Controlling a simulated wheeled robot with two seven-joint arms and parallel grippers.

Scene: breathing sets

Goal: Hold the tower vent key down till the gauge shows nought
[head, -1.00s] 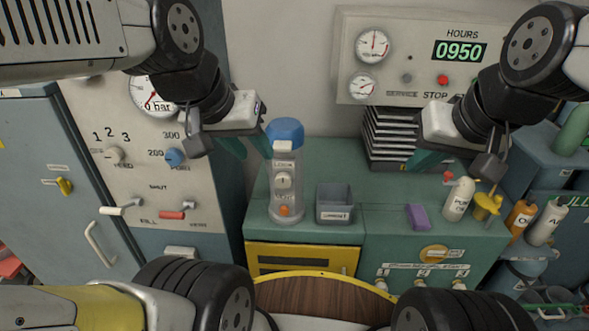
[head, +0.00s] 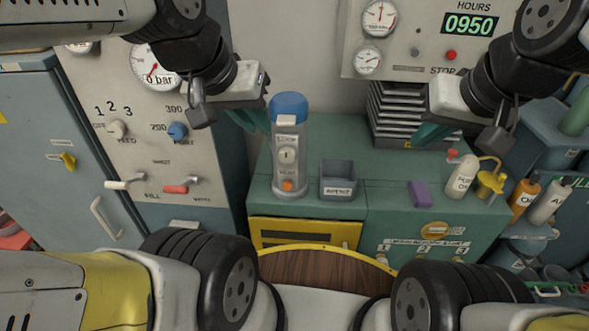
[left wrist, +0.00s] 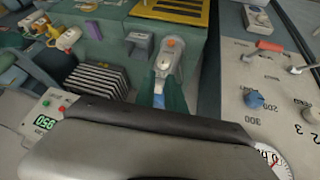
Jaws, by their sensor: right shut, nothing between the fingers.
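The tower (head: 288,150) is a clear upright cylinder with a blue cap, standing on the green bench. It carries a small round white face (head: 288,155) with a dark upright mark, too small to read. Below that, by a small label, is an orange key (head: 287,186). My left gripper (head: 256,120) is open and empty, beside the tower's cap on its left; its teal fingers show in the left wrist view (left wrist: 164,98) with the tower (left wrist: 168,60) beyond them. My right gripper (head: 430,134) is shut and empty above the bench, in front of the black stack.
A grey bin (head: 340,182) stands right of the tower. A purple block (head: 419,193) and a white bottle (head: 463,176) are further right. The left panel has a large gauge (head: 155,68), knobs and levers. A round wooden top (head: 320,270) lies nearer me.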

